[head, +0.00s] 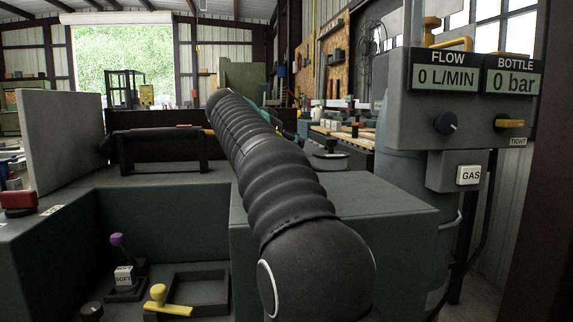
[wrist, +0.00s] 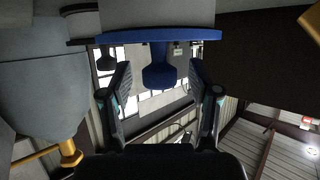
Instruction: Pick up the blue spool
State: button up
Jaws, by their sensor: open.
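The blue spool (wrist: 160,74) shows in the wrist view as a rounded blue knob on a short neck, joined to a wide blue disc (wrist: 115,37). A pale grey cylindrical body (wrist: 150,12) adjoins the disc at the top of the picture. My gripper (wrist: 159,80) is open, with one dark finger on each side of the blue knob. A gap shows between the knob and each finger, so I see no contact. In the head view my dark ribbed arm reaches away over the bench, and I cannot make out the spool or the fingers there.
A grey gas panel (head: 465,80) with a bottle (head: 400,180) stands at the right. A dark green box (head: 370,215) lies beside my arm. An upright grey panel (head: 62,140) stands at the left. A purple-knobbed lever (head: 117,240) and a yellow handle (head: 165,303) are in the recess.

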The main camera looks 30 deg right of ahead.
grip_shut()
jog(key=shift+r, duration=0.15)
